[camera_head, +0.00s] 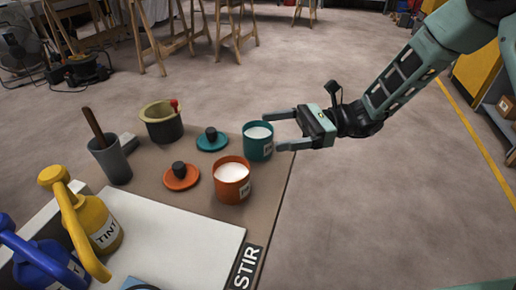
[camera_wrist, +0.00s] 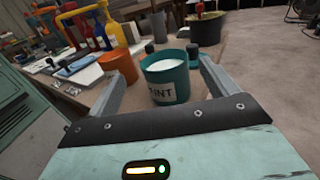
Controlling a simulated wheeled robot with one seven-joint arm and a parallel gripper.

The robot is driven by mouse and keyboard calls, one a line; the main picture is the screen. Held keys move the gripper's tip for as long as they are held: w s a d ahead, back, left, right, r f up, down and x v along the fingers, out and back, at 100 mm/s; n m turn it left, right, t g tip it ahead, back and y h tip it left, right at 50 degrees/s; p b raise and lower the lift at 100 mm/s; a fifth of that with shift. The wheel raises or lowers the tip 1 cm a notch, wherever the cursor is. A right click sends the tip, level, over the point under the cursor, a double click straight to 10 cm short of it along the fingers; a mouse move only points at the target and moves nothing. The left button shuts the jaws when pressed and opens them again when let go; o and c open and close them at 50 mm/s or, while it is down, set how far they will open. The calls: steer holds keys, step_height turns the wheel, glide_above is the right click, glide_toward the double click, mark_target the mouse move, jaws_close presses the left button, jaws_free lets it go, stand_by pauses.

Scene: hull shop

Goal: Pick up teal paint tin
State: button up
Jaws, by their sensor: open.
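The teal paint tin (camera_head: 257,146) stands upright and open on the table near its right edge, with white paint inside. In the wrist view the teal tin (camera_wrist: 166,86) sits between the two fingers, its label facing me. My gripper (camera_head: 270,132) is open and level, coming from the right. Its fingertips reach to either side of the tin. I cannot tell whether either finger touches it. The teal lid (camera_head: 212,143) with a dark knob lies on the table left of the tin.
An orange tin (camera_head: 231,184) with white paint stands close in front of the teal tin; its orange lid (camera_head: 181,181) lies beside it. A dark pot (camera_head: 163,127), a grey cup (camera_head: 110,165) and a yellow tint jug (camera_head: 95,225) stand further left. The floor right of the table is clear.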

mark_target(244, 134)
steer(key=shift+s+a, duration=0.15)
steer(key=shift+a, duration=0.65)
steer(key=a+b, duration=0.1)
steer(key=a, duration=0.1)
steer(key=a+b, duration=0.1)
steer(key=a, duration=0.1)
steer(key=shift+s+a+f, duration=0.1)
steer(key=shift+f, duration=0.1)
steer(key=shift+a+r+b, duration=0.15)
steer(key=shift+a+b, duration=0.2)
steer(key=shift+a, duration=0.25)
steer(key=c, duration=1.2)
